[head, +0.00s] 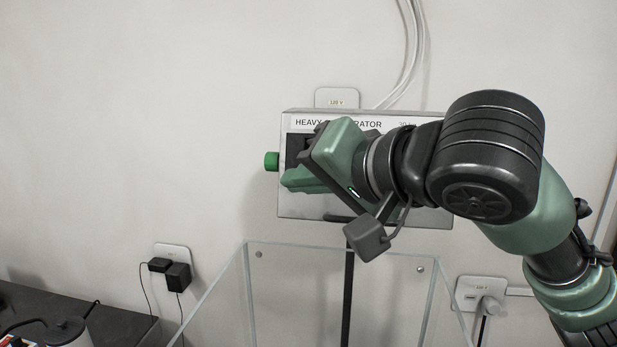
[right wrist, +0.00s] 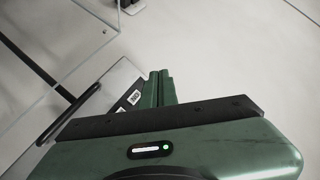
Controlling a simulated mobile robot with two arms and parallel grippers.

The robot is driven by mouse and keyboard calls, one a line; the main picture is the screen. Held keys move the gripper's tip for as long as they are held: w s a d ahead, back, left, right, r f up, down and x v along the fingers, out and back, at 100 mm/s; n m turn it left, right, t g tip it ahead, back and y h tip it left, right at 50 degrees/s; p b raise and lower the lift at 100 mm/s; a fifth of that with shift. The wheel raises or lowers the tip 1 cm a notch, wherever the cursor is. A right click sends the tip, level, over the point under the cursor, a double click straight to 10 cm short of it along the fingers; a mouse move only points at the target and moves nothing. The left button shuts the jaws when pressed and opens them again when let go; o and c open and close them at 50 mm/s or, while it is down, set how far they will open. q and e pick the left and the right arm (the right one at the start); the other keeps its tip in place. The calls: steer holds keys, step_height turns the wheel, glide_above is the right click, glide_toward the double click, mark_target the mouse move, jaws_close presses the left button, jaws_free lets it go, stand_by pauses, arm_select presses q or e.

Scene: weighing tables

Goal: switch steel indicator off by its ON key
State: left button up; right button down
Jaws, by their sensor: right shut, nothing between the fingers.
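The steel indicator (head: 295,205) is a grey box on the wall with a partly hidden label, "HEAVY ... I cannot read which key is ON or tell whether the fingers touch the panel. My left gripper is not in view.
A clear glass-walled enclosure (head: 247,290) stands below the indicator, with a dark post (head: 348,290) behind it. Wall outlets with plugs are at the lower left (head: 172,256) and lower right (head: 480,292). A dark table (head: 115,325) is at the lower left. The wall left of the indicator is clear.

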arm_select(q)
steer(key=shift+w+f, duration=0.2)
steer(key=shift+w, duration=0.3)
arm_select(e)
steer(key=w+d+f, duration=0.1)
steer(key=w+f, duration=0.1)
steer(key=w, duration=0.6)
steer(key=shift+d+f, duration=0.15)
steer(key=shift+d, duration=0.15)
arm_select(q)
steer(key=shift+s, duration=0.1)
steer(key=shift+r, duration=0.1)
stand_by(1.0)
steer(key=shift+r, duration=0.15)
arm_select(e)
steer(key=shift+w+f, duration=0.1)
steer(key=shift+w, duration=0.25)
